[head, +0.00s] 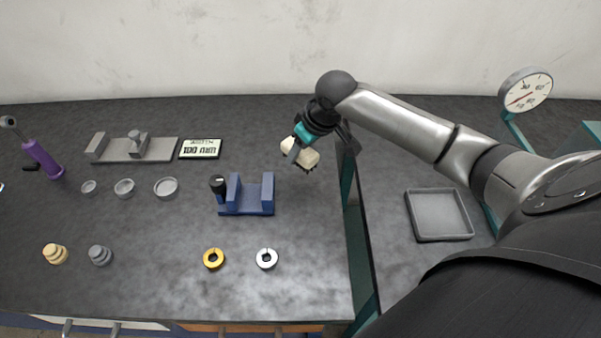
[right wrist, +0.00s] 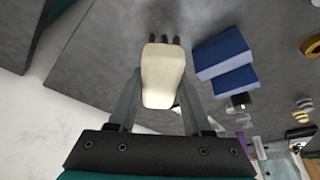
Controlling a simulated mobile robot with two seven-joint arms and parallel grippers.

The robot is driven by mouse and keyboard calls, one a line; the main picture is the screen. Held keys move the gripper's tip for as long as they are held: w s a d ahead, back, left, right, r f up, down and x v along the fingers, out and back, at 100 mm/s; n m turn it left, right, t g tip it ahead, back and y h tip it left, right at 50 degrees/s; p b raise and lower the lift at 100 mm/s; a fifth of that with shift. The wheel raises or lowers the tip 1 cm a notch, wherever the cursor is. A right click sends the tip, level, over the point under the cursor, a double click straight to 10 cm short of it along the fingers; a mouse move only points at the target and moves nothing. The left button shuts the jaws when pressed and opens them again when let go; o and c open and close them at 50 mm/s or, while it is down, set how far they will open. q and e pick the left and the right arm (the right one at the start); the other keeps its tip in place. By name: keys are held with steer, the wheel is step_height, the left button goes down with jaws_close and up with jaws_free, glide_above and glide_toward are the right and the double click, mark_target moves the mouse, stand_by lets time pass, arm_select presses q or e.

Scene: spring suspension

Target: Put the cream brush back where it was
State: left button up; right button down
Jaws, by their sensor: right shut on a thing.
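The cream brush (head: 300,152) is held in my right gripper (head: 297,150) above the back right part of the dark workbench. In the right wrist view the brush (right wrist: 162,75) sits between the two fingers, its cream body toward me and its dark bristles pointing away. My right gripper (right wrist: 158,95) is shut on it. In the head view the brush looks raised above the bench, right of the blue vise-like block. My left gripper is not in view.
A blue block fixture (head: 246,208) stands left of the brush. A gold ring (head: 213,258) and a silver ring (head: 267,258) lie in front. A label plate (head: 200,149) and grey fixture (head: 132,155) are at back left. A grey tray (head: 439,236) is at right, beyond a teal-edged gap.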

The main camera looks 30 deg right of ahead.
steer(key=shift+f+b, duration=0.6)
steer(key=shift+f, duration=2.9)
steer(key=shift+f, duration=0.1)
steer(key=shift+c, duration=1.7)
jaws_free()
steer(key=shift+r, duration=0.2)
steer(key=p+v, duration=0.2)
steer(key=v, duration=0.9)
steer(key=shift+s+r+p, duration=0.25)
steer(key=shift+r+p, duration=0.1)
steer(key=shift+p, duration=0.05)
